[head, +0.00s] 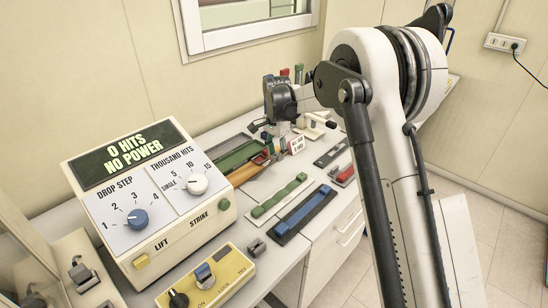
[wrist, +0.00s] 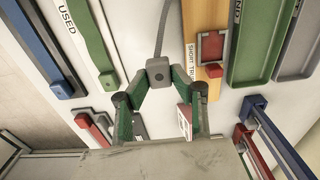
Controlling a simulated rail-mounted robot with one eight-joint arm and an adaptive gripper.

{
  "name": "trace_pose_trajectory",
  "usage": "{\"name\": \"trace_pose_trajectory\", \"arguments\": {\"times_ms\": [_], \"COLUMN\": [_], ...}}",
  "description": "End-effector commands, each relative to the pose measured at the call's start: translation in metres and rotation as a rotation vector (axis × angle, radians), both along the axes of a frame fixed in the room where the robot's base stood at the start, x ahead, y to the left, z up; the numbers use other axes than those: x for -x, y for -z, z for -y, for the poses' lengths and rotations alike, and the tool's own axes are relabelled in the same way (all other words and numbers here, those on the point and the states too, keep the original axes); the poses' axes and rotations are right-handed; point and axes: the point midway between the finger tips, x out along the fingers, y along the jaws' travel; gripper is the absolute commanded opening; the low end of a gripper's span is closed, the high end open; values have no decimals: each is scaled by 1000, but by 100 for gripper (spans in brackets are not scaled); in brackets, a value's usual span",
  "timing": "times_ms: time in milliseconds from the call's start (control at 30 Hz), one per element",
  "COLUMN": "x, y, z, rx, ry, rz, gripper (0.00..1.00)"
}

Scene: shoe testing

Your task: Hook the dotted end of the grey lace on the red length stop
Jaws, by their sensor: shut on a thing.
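My gripper (wrist: 158,80) has its two green fingers shut on a small grey block with a dark dot, the dotted end of the grey lace (wrist: 158,68). The grey lace (wrist: 163,28) runs from it toward the top of the wrist view. To its right is an orange board (wrist: 193,20) lettered "SHORT TR...". In the head view the fingertips are too small to make out.
A green strip (wrist: 94,40) and a blue strip (wrist: 35,45) lie to the left. A red-ended rail (wrist: 95,130) and a blue-ended rail (wrist: 255,105) are near the gripper. A control box (head: 140,190) stands at left in the head view.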

Motion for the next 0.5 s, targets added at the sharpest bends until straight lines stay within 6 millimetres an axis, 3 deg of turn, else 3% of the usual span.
{"name": "trace_pose_trajectory", "arguments": {"times_ms": [500], "x": [-23], "y": [2], "z": [-40], "rx": [0], "ry": [-2], "rz": [0], "gripper": [0]}}
